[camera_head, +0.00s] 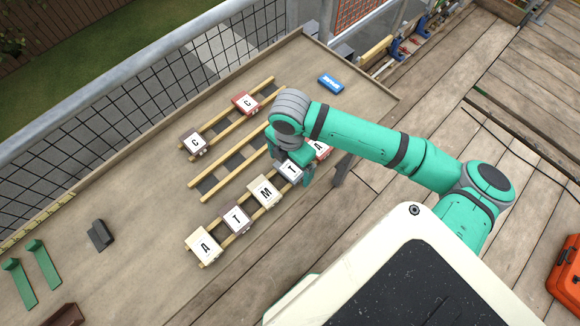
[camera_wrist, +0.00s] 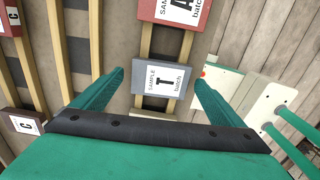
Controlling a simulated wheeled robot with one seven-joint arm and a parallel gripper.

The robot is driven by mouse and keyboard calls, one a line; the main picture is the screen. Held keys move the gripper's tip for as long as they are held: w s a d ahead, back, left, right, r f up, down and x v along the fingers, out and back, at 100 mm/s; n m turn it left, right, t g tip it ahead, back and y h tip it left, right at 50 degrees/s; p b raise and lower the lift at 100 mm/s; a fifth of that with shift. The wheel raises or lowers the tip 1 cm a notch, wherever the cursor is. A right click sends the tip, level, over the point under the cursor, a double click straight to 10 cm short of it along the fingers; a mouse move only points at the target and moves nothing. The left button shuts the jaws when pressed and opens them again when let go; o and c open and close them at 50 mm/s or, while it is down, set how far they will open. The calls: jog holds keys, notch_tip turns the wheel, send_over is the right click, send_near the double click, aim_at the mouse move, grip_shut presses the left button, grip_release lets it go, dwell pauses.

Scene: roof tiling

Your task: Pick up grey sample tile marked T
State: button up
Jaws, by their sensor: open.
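The grey sample tile marked T (camera_wrist: 152,80) lies on a pair of wooden battens. In the head view the same tile (camera_head: 291,170) sits in the front row between the cream M tile (camera_head: 263,191) and a red A tile (camera_head: 321,149), partly covered by my gripper. My gripper (camera_wrist: 160,80) is open above the grey tile, with one finger to each side of it in the wrist view. I cannot tell how far the fingertips are above the battens. My gripper (camera_head: 293,166) also shows in the head view.
A brownish-purple T tile (camera_head: 236,219) and a cream A tile (camera_head: 204,247) share the row. Two C tiles, one brownish (camera_head: 194,141) and one red (camera_head: 246,103), lie on the far battens. The middle battens (camera_head: 215,185) are bare. A blue block (camera_head: 330,82) lies at the back.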

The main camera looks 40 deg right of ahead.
jog(key=c, duration=1.2)
jog(key=shift+c, duration=0.2)
jog(key=shift+r, duration=0.15)
